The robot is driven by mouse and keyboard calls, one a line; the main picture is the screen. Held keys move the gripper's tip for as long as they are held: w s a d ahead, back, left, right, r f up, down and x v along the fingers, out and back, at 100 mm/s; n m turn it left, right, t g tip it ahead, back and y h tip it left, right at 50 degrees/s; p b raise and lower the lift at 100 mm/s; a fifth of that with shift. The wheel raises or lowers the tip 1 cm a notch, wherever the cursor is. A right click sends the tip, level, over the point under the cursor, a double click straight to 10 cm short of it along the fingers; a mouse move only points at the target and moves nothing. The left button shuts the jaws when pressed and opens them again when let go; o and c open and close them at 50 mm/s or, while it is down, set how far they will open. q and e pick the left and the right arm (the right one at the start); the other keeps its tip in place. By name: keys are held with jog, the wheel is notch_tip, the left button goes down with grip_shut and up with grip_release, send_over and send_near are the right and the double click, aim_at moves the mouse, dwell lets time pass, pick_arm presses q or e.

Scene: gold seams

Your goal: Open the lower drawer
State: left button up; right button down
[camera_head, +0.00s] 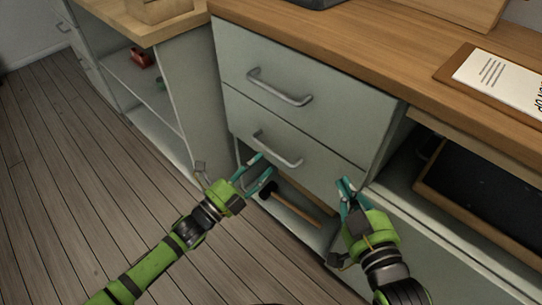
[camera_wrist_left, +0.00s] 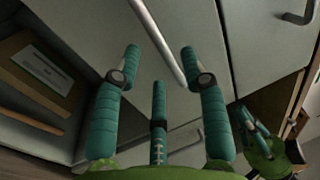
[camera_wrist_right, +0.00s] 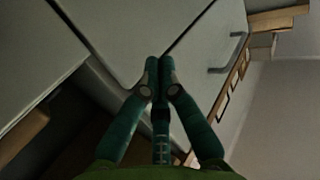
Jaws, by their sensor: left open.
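The lower drawer (camera_head: 308,165) has a pale grey front and a metal bar handle (camera_head: 277,148). Its front looks flush with the upper drawer (camera_head: 290,105). My left gripper (camera_head: 266,164) is open just in front of and below this handle. In the left wrist view the bar (camera_wrist_left: 158,40) runs between the directions of the two spread fingertips (camera_wrist_left: 160,52); I cannot tell whether they touch it. My right gripper (camera_head: 350,184) is near the lower right of the drawer front. In the right wrist view its fingertips (camera_wrist_right: 158,62) are together, with nothing visible between them.
An open compartment below the drawer holds a hammer (camera_head: 295,205). The wooden counter (camera_head: 350,45) overhangs the drawers and carries a clipboard (camera_head: 500,80). A dark tray (camera_head: 490,190) sits in the opening at right. Open shelves (camera_head: 140,90) stand at left; the floor (camera_head: 80,180) there is clear.

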aim_at(271, 152)
pick_arm(q)
jog(key=b+x, duration=0.1)
jog(key=x, duration=0.4)
jog(key=shift+w+d, duration=0.15)
jog(key=shift+w, duration=0.1)
grip_shut()
pick_arm(e)
notch_tip(271, 152, up, 7)
jog(key=a+n+t+y, duration=0.1)
jog(key=a+t+y, duration=0.1)
jog(key=t, duration=0.1)
jog(key=shift+s+t, duration=0.35)
jog(key=shift+t, duration=0.05)
